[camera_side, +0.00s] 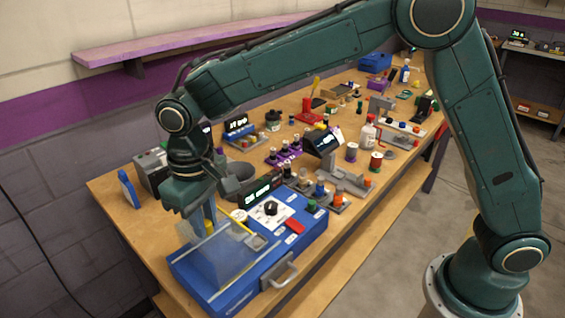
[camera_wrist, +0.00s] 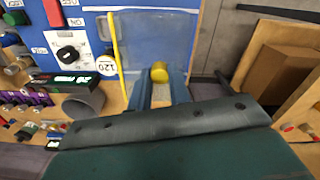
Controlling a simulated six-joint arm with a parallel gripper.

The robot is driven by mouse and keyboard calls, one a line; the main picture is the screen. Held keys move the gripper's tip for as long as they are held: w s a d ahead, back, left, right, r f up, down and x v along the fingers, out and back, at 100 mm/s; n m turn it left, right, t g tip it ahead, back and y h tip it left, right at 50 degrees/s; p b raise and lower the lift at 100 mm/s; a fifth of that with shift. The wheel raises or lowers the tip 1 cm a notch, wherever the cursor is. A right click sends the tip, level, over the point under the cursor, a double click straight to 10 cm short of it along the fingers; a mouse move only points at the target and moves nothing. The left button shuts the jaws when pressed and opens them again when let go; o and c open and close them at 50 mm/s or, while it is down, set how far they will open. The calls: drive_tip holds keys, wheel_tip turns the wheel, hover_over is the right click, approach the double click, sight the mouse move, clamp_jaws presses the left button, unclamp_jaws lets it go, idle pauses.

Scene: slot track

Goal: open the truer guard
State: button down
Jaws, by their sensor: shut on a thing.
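The truer is a blue machine (camera_side: 285,248) at the near left end of the bench, with a white dial panel, a red button and a metal handle. Its guard (camera_side: 222,262) is a clear panel with a yellow edge over the machine's left part; it also shows in the wrist view (camera_wrist: 135,40). My gripper (camera_side: 208,222) is above the guard, pointing down. In the wrist view my gripper (camera_wrist: 160,82) is shut on a yellow knob (camera_wrist: 159,71) at the guard's edge. How far the guard stands open is hard to tell.
A black display (camera_side: 262,190) and a dark grey cup (camera_side: 238,181) stand close behind the truer. Many small items crowd the bench to the right.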

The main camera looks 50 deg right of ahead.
drive_tip(key=shift+a, duration=1.25)
drive_tip(key=c, duration=1.3)
unclamp_jaws()
drive_tip(key=shift+r, duration=0.15)
wheel_tip(320, 180, up, 14)
drive_tip(key=shift+f, duration=0.2)
drive_tip(key=shift+d, duration=0.15)
